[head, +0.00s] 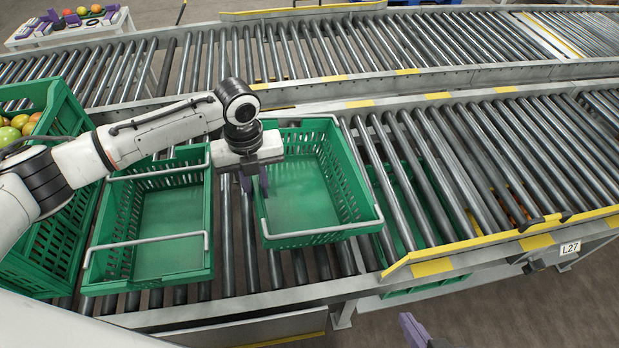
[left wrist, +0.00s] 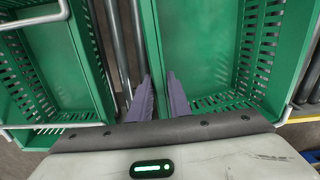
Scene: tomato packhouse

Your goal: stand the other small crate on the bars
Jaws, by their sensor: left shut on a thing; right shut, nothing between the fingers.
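One small green crate (head: 161,278) stands on the rollers at left, empty, with two grey bars (head: 150,241) lying across its top, near its far and near ends. The other small green crate (head: 349,190) is to its right, empty, its bars near the rims. My left gripper (head: 254,184) is shut on this crate's left wall. In the left wrist view the fingers (left wrist: 158,88) straddle that wall, with the barred crate (left wrist: 88,60) at left. I cannot tell whether the held crate is clear of the rollers. My right gripper (head: 412,328) shows only its fingertips, shut and empty, low in front of the conveyor.
A taller green crate (head: 62,120) with tomatoes stands at far left, partly behind my arm. A yellow-edged guard (head: 500,245) borders the right conveyor, whose rollers (head: 500,150) are clear. Green crates (head: 405,205) show below the rollers. A second conveyor runs behind.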

